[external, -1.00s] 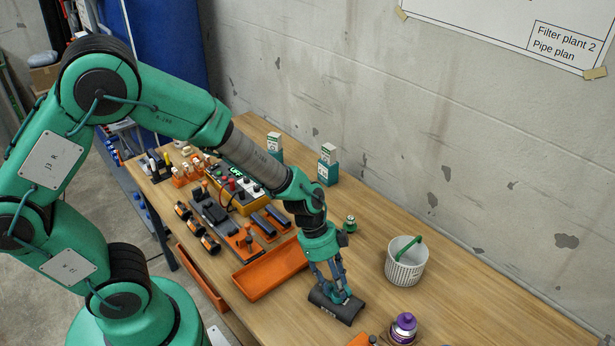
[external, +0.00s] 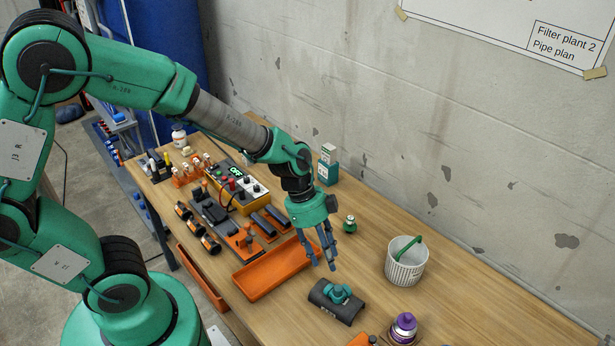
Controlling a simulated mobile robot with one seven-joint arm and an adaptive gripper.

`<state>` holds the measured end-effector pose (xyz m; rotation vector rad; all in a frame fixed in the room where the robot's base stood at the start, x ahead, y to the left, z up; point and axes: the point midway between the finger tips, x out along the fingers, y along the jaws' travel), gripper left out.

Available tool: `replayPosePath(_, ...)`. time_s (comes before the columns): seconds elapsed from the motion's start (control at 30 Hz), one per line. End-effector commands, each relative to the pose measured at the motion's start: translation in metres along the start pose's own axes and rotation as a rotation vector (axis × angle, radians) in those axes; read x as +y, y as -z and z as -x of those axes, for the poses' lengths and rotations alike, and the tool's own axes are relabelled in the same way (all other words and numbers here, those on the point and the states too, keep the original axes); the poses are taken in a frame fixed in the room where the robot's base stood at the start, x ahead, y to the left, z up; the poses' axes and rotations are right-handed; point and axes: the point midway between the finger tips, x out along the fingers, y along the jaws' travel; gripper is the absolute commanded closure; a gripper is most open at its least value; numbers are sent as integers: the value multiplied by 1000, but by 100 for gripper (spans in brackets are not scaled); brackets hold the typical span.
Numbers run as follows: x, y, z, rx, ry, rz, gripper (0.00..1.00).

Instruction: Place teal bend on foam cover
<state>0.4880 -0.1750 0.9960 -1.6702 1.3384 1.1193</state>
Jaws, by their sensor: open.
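The teal bend (external: 339,292) rests on top of the dark foam cover (external: 325,304), which lies on the wooden table right of the orange tray. My gripper (external: 326,264) is open and empty, above and slightly left of the bend, with clear space between the fingertips and it.
The orange tray (external: 243,285) is left of the cover. A white basket (external: 390,272) with a green handle stands to the right, and a purple-capped item (external: 404,326) is in front. A small green item (external: 350,223) stands behind. The table right of the basket is free.

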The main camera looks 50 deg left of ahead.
Motion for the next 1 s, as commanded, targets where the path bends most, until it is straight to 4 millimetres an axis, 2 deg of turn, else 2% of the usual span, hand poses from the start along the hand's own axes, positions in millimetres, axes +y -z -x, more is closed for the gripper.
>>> replayPosePath(0.1, 0, 0, 12, 0, 0, -1, 60)
replayPosePath(0.23, 0, 0, 18, -1, 0, 0, 60)
replayPosePath(0.87, 0, 0, 19, 0, 0, 1, 60)
replayPosePath(1.0, 0, 0, 26, -2, 8, 19, 60)
